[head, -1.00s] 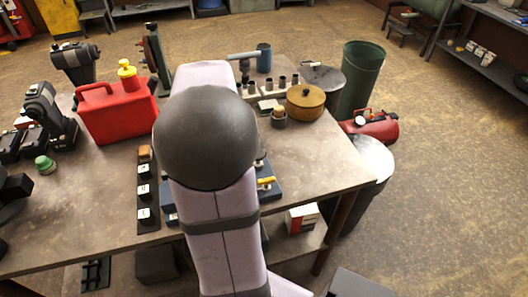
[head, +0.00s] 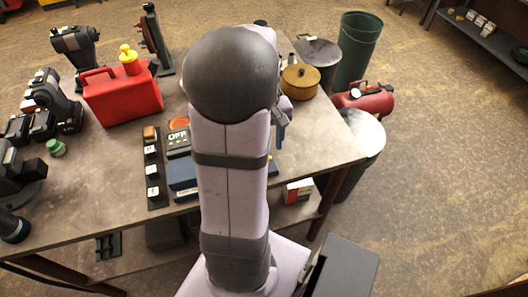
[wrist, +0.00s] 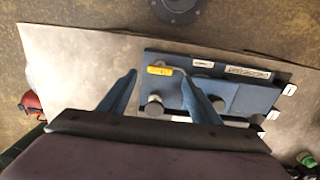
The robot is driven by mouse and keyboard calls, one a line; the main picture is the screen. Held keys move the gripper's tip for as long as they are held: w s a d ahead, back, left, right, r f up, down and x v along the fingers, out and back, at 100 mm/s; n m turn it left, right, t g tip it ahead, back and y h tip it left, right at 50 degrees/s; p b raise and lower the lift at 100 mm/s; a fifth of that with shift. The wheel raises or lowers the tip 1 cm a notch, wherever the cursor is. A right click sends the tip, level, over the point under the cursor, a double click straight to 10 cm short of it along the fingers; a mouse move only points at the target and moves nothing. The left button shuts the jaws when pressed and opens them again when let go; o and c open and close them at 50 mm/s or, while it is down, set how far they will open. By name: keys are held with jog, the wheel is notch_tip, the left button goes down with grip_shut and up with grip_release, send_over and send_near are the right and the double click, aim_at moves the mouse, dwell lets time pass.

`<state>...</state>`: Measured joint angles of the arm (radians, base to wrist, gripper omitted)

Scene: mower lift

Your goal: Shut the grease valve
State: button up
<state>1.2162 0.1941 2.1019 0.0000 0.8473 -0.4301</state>
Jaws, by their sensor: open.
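The grease valve shows in the wrist view as a yellow lever handle (wrist: 160,70) on a blue panel (wrist: 222,88). The handle lies sideways near the panel's upper left corner. My gripper (wrist: 157,77) is open, with its two blue fingers on either side of the handle in the picture. I cannot tell whether they reach down to it. In the head view my arm covers most of the panel, and only its left part (head: 183,172) shows clearly. One blue finger of my gripper (head: 281,130) shows right of my arm.
Round knobs (wrist: 153,107) and white labels sit on the panel near the handle. A red fuel can (head: 120,97), a switch strip (head: 152,175) and an OFF display (head: 178,140) stand left of my arm. The table's right front is clear.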

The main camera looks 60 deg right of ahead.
jog(key=shift+f+p, duration=0.5)
jog(key=shift+f, duration=1.95)
jog(key=c, duration=1)
